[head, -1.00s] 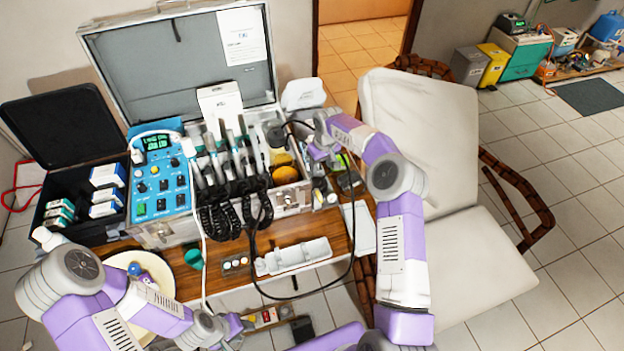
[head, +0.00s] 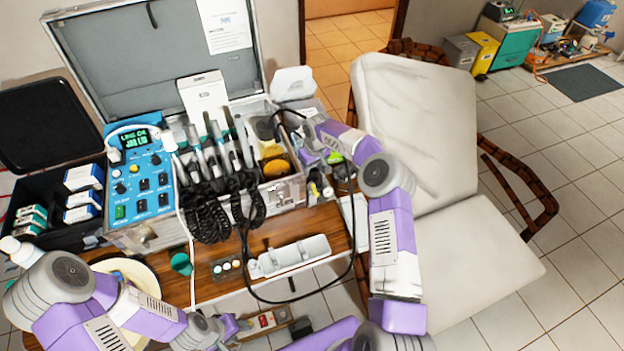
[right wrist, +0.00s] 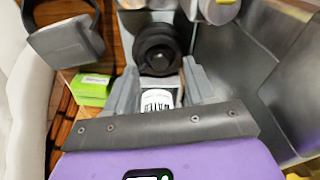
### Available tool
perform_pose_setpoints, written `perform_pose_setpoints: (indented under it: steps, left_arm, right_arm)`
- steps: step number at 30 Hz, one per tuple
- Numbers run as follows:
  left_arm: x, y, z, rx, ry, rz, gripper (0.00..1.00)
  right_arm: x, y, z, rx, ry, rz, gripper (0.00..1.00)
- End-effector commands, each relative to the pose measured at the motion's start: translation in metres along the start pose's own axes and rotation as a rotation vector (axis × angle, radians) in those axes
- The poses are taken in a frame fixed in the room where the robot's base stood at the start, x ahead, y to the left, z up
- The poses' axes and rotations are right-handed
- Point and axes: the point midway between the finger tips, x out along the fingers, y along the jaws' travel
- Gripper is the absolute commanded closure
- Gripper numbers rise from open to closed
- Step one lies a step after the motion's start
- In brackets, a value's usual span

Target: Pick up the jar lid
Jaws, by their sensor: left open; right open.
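In the right wrist view a round black piece (right wrist: 158,48), which looks like the jar lid, lies just beyond my right gripper's fingertips. My right gripper (right wrist: 160,76) is open, its two grey fingers apart. A small white labelled item (right wrist: 157,101) shows between the fingers; I cannot tell whether they touch it. In the head view my right gripper (head: 312,158) is beside the case's right end, and my arm hides most of that spot. My left gripper (head: 240,325) is open, low in front of the table.
The metal case (head: 285,192) holds corded handpieces and stands close beside my right gripper. A green box (right wrist: 91,89) and a grey piece (right wrist: 66,45) lie left of the fingers. A black cable (head: 243,262) loops over the table. A white chair (head: 420,130) stands right.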

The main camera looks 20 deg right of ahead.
Motion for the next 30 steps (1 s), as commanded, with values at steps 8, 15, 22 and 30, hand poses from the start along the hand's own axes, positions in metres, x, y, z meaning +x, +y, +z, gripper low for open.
perform_pose_setpoints:
  steps: [8,15,22,30]
  left_arm:
    - [0.004,-0.002,0.0,0.0,0.0,0.0,0.57]
    - [0.004,-0.002,0.0,0.0,0.0,0.0,0.57]
    - [0.004,-0.002,0.0,0.0,0.0,0.0,0.57]
    - [0.004,-0.002,0.0,0.0,0.0,0.0,0.57]
  right_arm:
    - [0.025,0.0,0.001,0.0,0.0,0.0,0.46]
    - [0.024,0.0,0.001,0.0,0.0,0.0,0.56]
    - [0.024,0.0,0.001,-0.001,0.0,0.0,0.92]
    - [0.024,0.0,0.001,-0.001,0.0,0.0,1.0]
